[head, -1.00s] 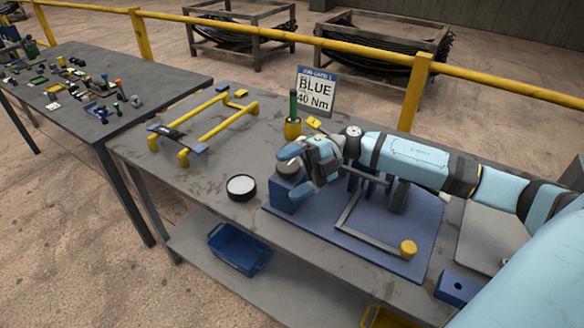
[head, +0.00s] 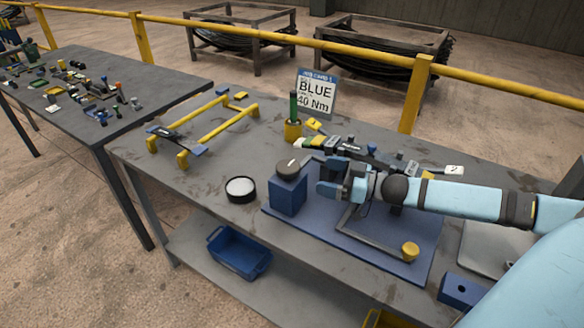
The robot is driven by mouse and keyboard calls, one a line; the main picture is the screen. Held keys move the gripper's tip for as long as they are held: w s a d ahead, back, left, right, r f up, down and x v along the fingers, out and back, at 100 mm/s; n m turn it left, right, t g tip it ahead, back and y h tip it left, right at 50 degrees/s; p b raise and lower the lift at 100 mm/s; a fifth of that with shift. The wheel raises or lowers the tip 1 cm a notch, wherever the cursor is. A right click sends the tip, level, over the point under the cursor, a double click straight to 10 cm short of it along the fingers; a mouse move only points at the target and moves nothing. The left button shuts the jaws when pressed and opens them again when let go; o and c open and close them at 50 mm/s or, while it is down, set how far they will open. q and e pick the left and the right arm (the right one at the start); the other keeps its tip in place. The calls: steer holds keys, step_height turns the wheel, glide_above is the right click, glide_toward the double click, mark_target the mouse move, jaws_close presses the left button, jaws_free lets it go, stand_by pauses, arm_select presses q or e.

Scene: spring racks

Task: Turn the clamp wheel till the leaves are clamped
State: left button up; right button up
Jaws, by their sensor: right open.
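The clamp wheel (head: 288,168) is a dark round knob with a pale mark, on top of a blue block (head: 288,196) at the left end of the blue fixture plate (head: 385,255). My right gripper (head: 326,187) is open and empty, just right of the block and apart from the wheel. The leaves (head: 345,148) seem to be the dark strips lying across the fixture behind my gripper, with coloured ends and white tags. My right wrist and arm hide part of the fixture. My left gripper is not in view.
A yellow-knobbed bent bar (head: 409,251) lies over the plate's front. A round white-topped tin (head: 240,188) stands left of the block. A yellow rack (head: 205,130), a yellow cup (head: 293,129) and a job card reading BLUE 40 Nm (head: 316,95) stand farther back. A blue bin (head: 239,252) sits on the lower shelf.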

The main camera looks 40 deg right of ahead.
mark_target(292, 167)
steer(key=x, duration=1)
steer(key=c, duration=0.9)
